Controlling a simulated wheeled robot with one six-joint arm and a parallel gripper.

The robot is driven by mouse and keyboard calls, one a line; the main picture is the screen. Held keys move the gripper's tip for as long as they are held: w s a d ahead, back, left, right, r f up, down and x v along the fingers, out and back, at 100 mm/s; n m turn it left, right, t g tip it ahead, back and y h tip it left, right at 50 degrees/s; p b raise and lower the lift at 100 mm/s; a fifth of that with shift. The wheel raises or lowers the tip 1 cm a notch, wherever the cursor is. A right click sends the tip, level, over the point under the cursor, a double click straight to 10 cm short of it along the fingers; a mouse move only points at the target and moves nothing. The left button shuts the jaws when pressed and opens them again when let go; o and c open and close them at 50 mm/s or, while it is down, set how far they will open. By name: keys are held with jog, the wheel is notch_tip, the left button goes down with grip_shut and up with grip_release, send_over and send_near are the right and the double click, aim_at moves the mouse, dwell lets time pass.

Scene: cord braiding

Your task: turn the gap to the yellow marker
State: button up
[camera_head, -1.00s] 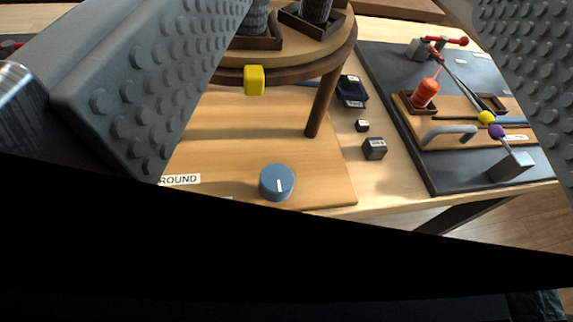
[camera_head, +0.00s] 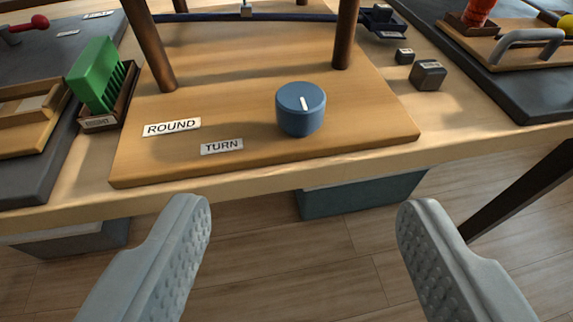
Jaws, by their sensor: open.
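A blue round knob (camera_head: 300,110) with a white line on its top stands upright near the front edge of a wooden base board (camera_head: 240,80). The white line points away from me, a little to the left. A label reading TURN (camera_head: 221,146) lies to its left. The yellow marker and the gap are not in view now. My gripper (camera_head: 305,210) is open and empty. Its two fingers are wide apart, in front of the table edge and apart from the knob.
Dark posts (camera_head: 346,35) rise from the board behind the knob. A green comb-like block (camera_head: 98,78) in a holder stands at the left. A small dark cube (camera_head: 428,74) sits to the right. A grey board with a handle (camera_head: 529,42) lies at far right.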

aim_at(301, 102)
jog(key=x, duration=1.7)
jog(key=shift+w+d+f, duration=0.1)
jog(key=shift+d, duration=0.05)
jog(key=c, duration=1)
